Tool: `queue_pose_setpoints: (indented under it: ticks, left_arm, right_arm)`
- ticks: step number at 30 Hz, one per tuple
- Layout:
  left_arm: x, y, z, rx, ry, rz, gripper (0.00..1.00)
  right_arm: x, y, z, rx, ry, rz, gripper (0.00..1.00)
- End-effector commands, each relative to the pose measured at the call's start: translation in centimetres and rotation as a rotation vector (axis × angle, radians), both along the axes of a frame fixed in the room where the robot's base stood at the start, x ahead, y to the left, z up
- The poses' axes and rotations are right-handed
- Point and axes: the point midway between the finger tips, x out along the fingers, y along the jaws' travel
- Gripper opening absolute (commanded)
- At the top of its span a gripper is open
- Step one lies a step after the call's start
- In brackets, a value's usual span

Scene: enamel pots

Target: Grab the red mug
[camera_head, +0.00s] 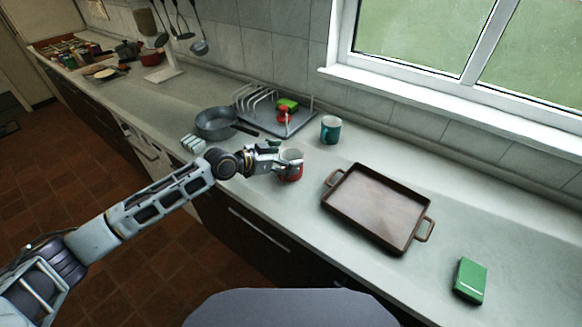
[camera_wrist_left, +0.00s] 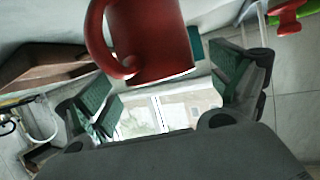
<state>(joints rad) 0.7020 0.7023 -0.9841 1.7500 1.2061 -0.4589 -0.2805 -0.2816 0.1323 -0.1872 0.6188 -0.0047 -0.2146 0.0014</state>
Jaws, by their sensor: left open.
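The red mug (camera_head: 292,174) stands on the counter near its front edge, its opening showing pale inside. My left gripper (camera_head: 277,157) is right beside the mug's left side in the head view and partly covers it. In the left wrist view the red mug (camera_wrist_left: 150,40) fills the upper middle, with its handle toward the left. The green-padded fingers of my left gripper (camera_wrist_left: 165,95) are spread wide apart, one on each side below the mug. I cannot tell whether either finger touches it. My right gripper is not in view.
A teal mug (camera_head: 330,130) stands behind the red mug. A brown tray (camera_head: 424,237) lies to the right, with a green box (camera_head: 470,280) beyond it. A grey pan (camera_head: 216,123) and a dish rack (camera_head: 300,122) are behind my left gripper. Counter between is clear.

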Motion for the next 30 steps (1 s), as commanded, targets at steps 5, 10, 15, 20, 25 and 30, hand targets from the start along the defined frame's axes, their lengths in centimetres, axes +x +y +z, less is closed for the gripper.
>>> queue_pose_setpoints:
  ticks: [5, 10, 15, 20, 25, 30]
  left_arm:
    - [0.7, -1.1, -0.6, 0.001, 0.001, 0.000, 0.94]
    - [1.0, -1.5, -0.8, 0.001, 0.001, 0.000, 0.94]
    - [1.0, -1.5, -0.9, 0.001, 0.001, 0.000, 0.94]
    - [1.0, -1.5, -0.9, 0.001, 0.001, 0.000, 0.94]
    - [1.0, -1.5, -0.9, 0.001, 0.001, 0.000, 0.88]
    - [1.0, -1.5, -0.9, 0.001, 0.001, 0.000, 0.67]
  right_arm:
    - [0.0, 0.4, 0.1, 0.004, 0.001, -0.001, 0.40]
    - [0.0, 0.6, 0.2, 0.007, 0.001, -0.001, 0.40]
    - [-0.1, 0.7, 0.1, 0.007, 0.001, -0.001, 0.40]
    - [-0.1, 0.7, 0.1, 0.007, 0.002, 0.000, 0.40]
    - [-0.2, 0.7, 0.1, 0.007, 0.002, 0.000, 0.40]
    - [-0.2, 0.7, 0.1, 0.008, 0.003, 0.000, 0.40]
